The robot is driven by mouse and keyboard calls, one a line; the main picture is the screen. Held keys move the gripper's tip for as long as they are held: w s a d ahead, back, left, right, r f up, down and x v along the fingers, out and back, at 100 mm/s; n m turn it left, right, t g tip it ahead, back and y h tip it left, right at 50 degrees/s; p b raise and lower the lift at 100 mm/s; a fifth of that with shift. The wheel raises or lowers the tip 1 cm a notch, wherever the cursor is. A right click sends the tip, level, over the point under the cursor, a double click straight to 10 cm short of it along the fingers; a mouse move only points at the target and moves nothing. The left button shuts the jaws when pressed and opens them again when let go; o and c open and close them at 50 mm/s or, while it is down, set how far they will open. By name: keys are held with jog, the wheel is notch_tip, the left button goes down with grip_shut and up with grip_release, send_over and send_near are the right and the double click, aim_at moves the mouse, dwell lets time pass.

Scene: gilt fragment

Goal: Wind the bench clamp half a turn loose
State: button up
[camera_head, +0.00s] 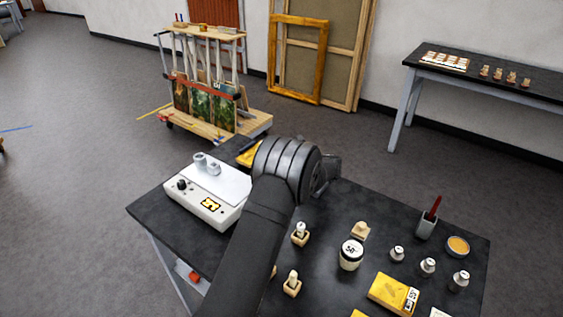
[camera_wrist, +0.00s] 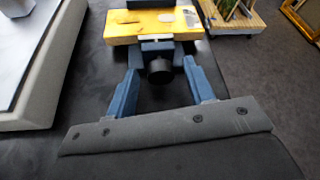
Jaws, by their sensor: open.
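In the wrist view, my gripper (camera_wrist: 161,63) shows as two blue fingers reaching from a dark grey palm. It is open. A small round black knob (camera_wrist: 160,72), seemingly the bench clamp's handle, appears between the fingers, with no clear contact. Behind it is a blue crosspiece with a pale part against a yellow block (camera_wrist: 130,27). I cannot tell how much of this belongs to the clamp. In the head view my arm hides the gripper and clamp; part of the yellow block (camera_head: 250,156) shows at the bench's far edge.
A white device (camera_head: 207,205) stands left of my arm on the black bench (camera_head: 145,213). Right of it are a white jar (camera_head: 351,255), small wooden holders, metal weights, a pen cup (camera_head: 427,224) and a yellow box (camera_head: 393,293). A picture cart (camera_head: 255,123) stands beyond the bench.

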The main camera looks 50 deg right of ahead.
jog(key=shift+w+f, duration=0.1)
jog(key=shift+w, duration=0.1)
jog(key=shift+c, duration=0.2)
jog(key=c, duration=1)
jog(key=shift+o, duration=0.2)
jog(key=shift+a+n+h, duration=0.15)
jog(key=shift+n+h, duration=0.85)
jog(key=shift+n, duration=0.5)
jog(key=o, duration=1)
jog(key=v, duration=1.7)
jog(key=shift+s+a+f, duration=0.1)
jog(key=shift+s+f, duration=0.2)
